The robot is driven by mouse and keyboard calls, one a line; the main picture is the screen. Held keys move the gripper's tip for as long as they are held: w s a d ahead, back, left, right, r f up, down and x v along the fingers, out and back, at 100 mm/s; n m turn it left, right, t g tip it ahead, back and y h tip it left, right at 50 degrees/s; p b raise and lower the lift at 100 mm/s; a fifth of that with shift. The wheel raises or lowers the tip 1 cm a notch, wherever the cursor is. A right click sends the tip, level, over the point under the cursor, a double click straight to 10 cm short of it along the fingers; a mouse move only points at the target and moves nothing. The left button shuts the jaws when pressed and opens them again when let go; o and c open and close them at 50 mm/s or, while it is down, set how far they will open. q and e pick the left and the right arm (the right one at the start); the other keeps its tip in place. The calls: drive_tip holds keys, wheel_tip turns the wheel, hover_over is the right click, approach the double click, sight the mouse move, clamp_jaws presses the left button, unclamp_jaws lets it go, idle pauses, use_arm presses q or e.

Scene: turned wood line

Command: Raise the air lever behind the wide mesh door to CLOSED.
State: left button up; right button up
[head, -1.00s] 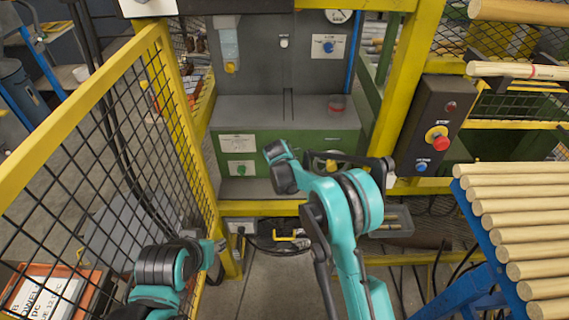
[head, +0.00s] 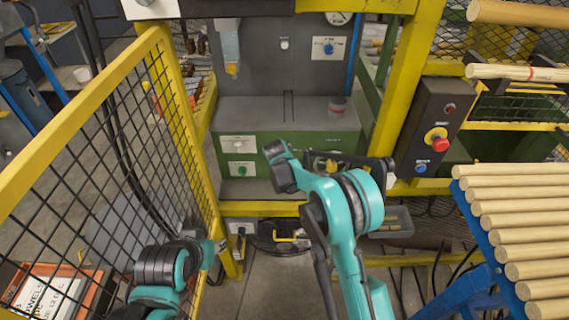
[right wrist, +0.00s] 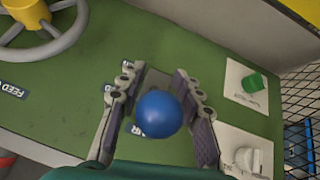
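The air lever's blue ball knob (right wrist: 158,114) shows in the right wrist view, in front of a green panel. A small blue label beside it is partly covered. My right gripper (right wrist: 160,105) is open, with one finger on each side of the knob and small gaps visible. In the head view my right wrist (head: 284,170) is at the green cabinet (head: 300,145) and hides the lever and fingers. The wide mesh door (head: 110,125), yellow-framed, stands swung open at the left. My left arm is beside it at the lower left; its fingers cannot be made out.
A grey handwheel (right wrist: 45,30) is beside the lever; a green knob (right wrist: 254,83) and a white knob (right wrist: 247,158) are on the other side. A post with a control box (head: 432,130) and a blue rack of dowels (head: 520,220) stand at the right.

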drive_tip(key=v, duration=1.2)
drive_tip(key=s+d+r, duration=0.9)
drive_tip(key=s+d, duration=0.2)
drive_tip(key=s, duration=0.3)
drive_tip(key=s+d+f, duration=0.1)
drive_tip(key=s+d, duration=0.2)
drive_tip(key=s, duration=0.7)
drive_tip(key=s+d+f+m+y, duration=0.1)
drive_tip(key=s+d, duration=0.3)
drive_tip(key=s, duration=0.6)
drive_tip(key=shift+s+d+f+m, duration=0.3)
drive_tip(key=shift+s+f, duration=0.05)
drive_tip(key=shift+f, duration=0.25)
idle(0.5)
